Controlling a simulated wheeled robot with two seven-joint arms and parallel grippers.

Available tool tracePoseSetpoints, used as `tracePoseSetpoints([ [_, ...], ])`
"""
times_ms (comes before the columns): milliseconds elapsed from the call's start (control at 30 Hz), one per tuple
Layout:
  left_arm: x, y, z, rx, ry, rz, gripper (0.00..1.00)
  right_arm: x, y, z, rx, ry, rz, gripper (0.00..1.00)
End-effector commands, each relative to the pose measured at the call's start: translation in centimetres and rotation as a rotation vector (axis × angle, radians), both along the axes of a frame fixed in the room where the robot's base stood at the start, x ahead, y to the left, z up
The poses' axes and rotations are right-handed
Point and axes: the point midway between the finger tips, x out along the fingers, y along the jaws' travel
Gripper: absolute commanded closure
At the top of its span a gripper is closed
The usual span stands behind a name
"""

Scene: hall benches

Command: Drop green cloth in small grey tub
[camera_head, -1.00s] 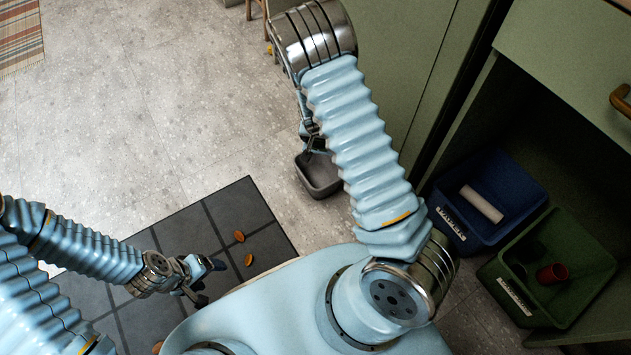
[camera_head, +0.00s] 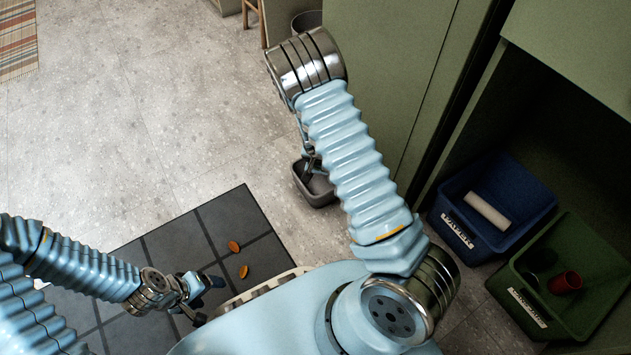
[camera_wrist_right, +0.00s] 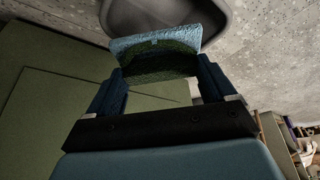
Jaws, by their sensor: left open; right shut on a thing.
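The small grey tub (camera_head: 318,193) stands on the floor just below my right gripper (camera_head: 310,163), partly hidden by my right arm. In the right wrist view its dark grey rim (camera_wrist_right: 205,38) shows beyond the fingers. My right gripper is shut on the green cloth (camera_wrist_right: 160,66), which spans between the fingertips with a bluish edge at its far side. The cloth overlaps the tub in that view; whether it touches the tub I cannot tell. In the head view the cloth is not clearly visible. My left gripper (camera_head: 207,292) is open and empty over the dark mat.
A dark tiled mat (camera_head: 205,240) holds two orange pieces (camera_head: 239,258). At right, a blue bin (camera_head: 480,240) holds a white roll and a green bin (camera_head: 545,315) holds a red cup. A grey bucket (camera_head: 306,22) stands at the top by green cabinets (camera_head: 390,70).

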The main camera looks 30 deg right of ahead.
Motion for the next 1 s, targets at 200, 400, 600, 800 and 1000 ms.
tracePoseSetpoints([
  [200, 0.0, 0.0, 0.0, 0.000, 0.000, 0.000, 0.27, 0.0, 0.0, 0.0, 0.000, 0.000, 0.000, 0.00],
  [400, 0.0, 0.0, 0.1, 0.000, 0.000, 0.000, 0.27, 0.0, 0.1, 0.4, 0.001, -0.001, 0.000, 0.00],
  [600, 0.0, 0.0, 1.2, 0.000, 0.002, -0.002, 0.27, -0.9, 0.9, 3.5, 0.001, -0.003, 0.001, 0.00],
  [800, 0.0, 0.1, 2.6, 0.003, -0.001, 0.001, 0.27, -2.3, 2.2, 8.2, 0.001, -0.002, 0.003, 0.00],
  [1000, 0.1, 0.3, 3.7, 0.007, -0.004, 0.003, 0.27, -3.5, 3.1, 11.6, 0.000, -0.002, 0.002, 0.00],
])
